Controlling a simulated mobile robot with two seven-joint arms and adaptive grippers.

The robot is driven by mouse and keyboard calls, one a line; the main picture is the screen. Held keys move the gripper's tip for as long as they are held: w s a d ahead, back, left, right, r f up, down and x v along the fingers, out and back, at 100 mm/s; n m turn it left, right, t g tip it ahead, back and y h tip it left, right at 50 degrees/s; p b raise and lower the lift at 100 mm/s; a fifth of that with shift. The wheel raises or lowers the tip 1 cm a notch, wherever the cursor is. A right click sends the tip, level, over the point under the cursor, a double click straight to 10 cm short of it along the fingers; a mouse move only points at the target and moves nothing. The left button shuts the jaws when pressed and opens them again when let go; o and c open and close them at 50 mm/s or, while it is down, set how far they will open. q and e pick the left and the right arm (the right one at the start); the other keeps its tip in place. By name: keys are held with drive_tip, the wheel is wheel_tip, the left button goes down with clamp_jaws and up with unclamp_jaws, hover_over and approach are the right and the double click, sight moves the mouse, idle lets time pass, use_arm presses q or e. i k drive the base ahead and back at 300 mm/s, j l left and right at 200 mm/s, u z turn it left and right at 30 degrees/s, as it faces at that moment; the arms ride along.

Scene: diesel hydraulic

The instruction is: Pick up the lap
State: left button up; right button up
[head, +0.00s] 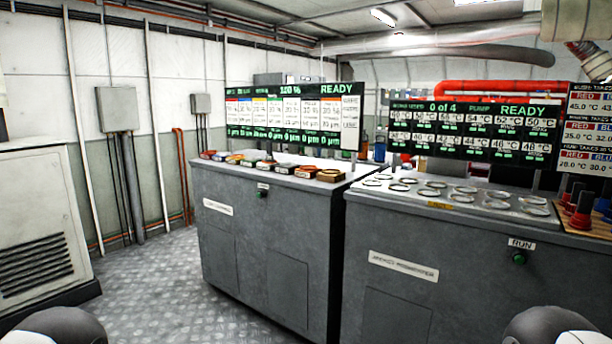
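Several small coloured blocks with pale or dark tops stand in a row along the front of the left grey bench (330,162). They include a red one (207,155) at the left end, a red-orange one (286,169) and a brown-orange one (331,175) at the right end. I cannot tell which of them, if any, is the lap. Neither of my grippers is in view; only rounded dark parts of my arms show at the bottom left and bottom right corners.
The right grey bench (400,215) has a top plate with several round wells (430,192). Red-and-black pieces (581,210) stand on a wooden board at its right end. A display (295,120) stands behind each bench. A louvred cabinet (40,225) is at left; floor between is clear.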

sight(269, 156)
drive_tip(key=i+l+u, duration=0.15)
drive_tip(key=i, duration=0.3)
drive_tip(key=i+l+u, duration=0.15)
drive_tip(key=i, duration=0.35)
